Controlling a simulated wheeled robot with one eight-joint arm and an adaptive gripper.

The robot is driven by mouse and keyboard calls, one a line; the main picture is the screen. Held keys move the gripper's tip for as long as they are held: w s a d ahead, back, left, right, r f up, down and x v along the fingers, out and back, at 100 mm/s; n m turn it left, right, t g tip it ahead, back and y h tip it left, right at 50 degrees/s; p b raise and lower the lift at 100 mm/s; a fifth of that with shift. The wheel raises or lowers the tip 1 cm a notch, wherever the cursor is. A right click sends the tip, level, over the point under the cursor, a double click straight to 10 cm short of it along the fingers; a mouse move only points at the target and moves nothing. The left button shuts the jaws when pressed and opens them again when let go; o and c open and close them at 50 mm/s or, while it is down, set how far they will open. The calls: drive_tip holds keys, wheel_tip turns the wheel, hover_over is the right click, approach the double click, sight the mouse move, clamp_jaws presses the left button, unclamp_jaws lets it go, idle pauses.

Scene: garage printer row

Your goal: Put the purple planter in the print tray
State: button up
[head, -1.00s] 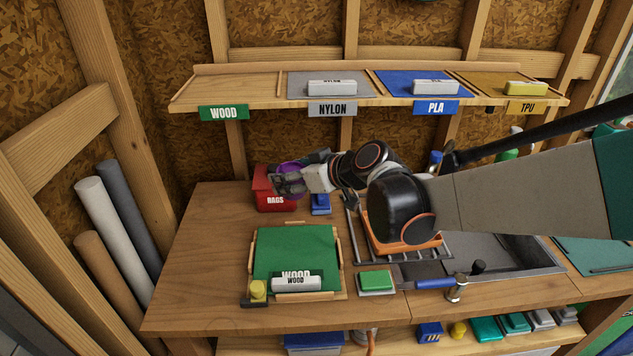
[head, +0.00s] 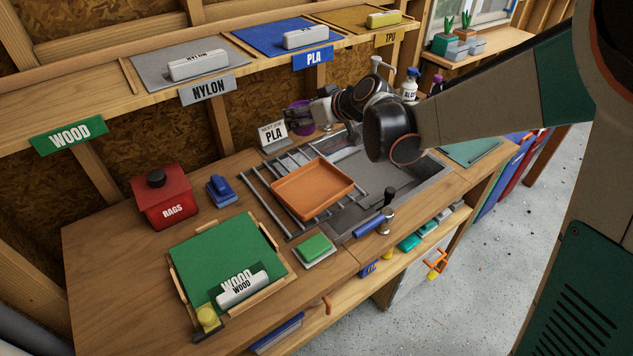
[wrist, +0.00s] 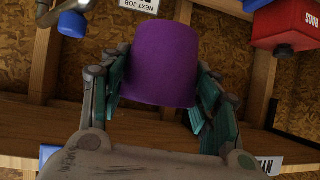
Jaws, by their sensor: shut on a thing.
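The purple planter (wrist: 163,60) sits between the two fingers of my gripper (wrist: 163,88) in the wrist view, and the fingers are shut on it. In the head view my gripper (head: 305,116) holds the planter (head: 299,106) near the back wall, above the bench and beside the PLA card; my arm partly hides it. An orange tray (head: 312,186), which looks empty, rests on a metal rack in front of the gripper, toward the camera. It is the likely print tray, though no label shows on it.
The NEXT JOB PLA card (head: 273,135) stands close to my gripper. A red RAGS box (head: 162,197), a blue item (head: 221,190) and a green WOOD mat (head: 222,256) are on the left. A sink (head: 366,183) lies beside the rack. The labelled shelf hangs above.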

wheel_tip(320, 180, down, 20)
drive_tip(key=b, duration=0.6)
drive_tip(key=shift+r, duration=0.25)
drive_tip(key=shift+c, duration=0.2)
drive_tip(key=shift+f, duration=0.1)
drive_tip(key=shift+f+b, duration=0.15)
drive_tip(key=shift+b, duration=0.15)
drive_tip(key=o, duration=1.1)
